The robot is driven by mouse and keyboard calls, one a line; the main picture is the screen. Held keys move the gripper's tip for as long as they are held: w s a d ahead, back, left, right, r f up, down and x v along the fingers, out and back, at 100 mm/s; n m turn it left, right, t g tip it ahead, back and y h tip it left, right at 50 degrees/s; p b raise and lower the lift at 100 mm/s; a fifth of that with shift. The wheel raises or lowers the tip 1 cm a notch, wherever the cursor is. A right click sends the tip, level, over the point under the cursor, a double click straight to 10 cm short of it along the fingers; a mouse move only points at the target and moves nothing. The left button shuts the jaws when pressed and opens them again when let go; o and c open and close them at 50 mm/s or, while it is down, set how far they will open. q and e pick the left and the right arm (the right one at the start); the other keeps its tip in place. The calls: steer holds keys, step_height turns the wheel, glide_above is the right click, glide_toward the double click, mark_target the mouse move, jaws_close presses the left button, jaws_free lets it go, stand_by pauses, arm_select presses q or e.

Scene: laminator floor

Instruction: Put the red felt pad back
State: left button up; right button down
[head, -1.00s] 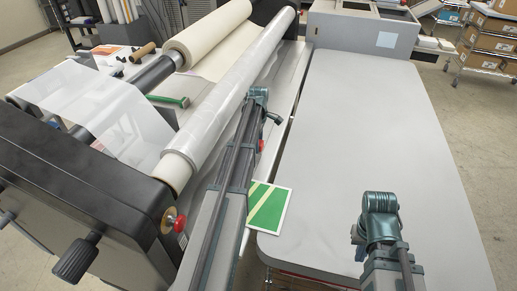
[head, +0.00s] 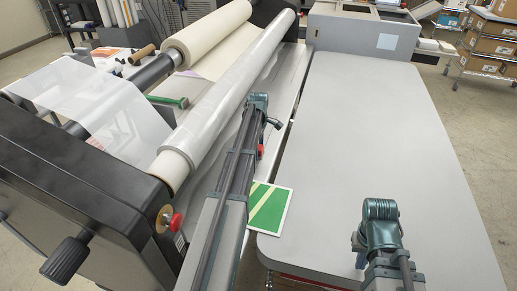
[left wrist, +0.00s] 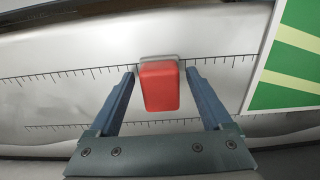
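The red felt pad (left wrist: 160,86) shows in the left wrist view as a red block with a grey edge behind its top end. It lies over a pale metal surface with ruler markings. My left gripper (left wrist: 160,73) is open, one finger on each side of the pad, with a visible gap on both sides. In the head view my left arm hides most of this gripper; a small red patch (head: 261,151) shows beside the arm, and I cannot tell whether it is the pad. My right gripper (head: 358,246) is over the grey table, mostly hidden by its arm, its fingers unclear.
A green-striped card (head: 268,208) lies right of my left arm, by the corner of the grey table (head: 390,130). The tabletop is otherwise clear. The clear film roll (head: 225,100) runs along the left of my arm. A green-handled tool (head: 170,101) lies behind it.

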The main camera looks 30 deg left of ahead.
stand_by(0.3)
arm_select(q)
step_height(320, 180, up, 12)
steer(key=p, duration=1.2)
steer(key=shift+r, duration=0.15)
arm_select(e)
step_height(320, 180, up, 12)
steer(key=shift+r, duration=0.2)
arm_select(q)
steer(key=s+d+m, duration=0.6)
steer(key=d, duration=0.6)
steer(key=s+d+m, duration=0.6)
steer(key=d, duration=0.6)
steer(key=s+d+m+y, duration=0.1)
steer(key=s+d+m, duration=1.1)
steer(key=s, duration=0.3)
steer(key=shift+s+d, duration=0.2)
steer(key=shift+s, duration=0.1)
arm_select(e)
steer(key=shift+f, duration=0.1)
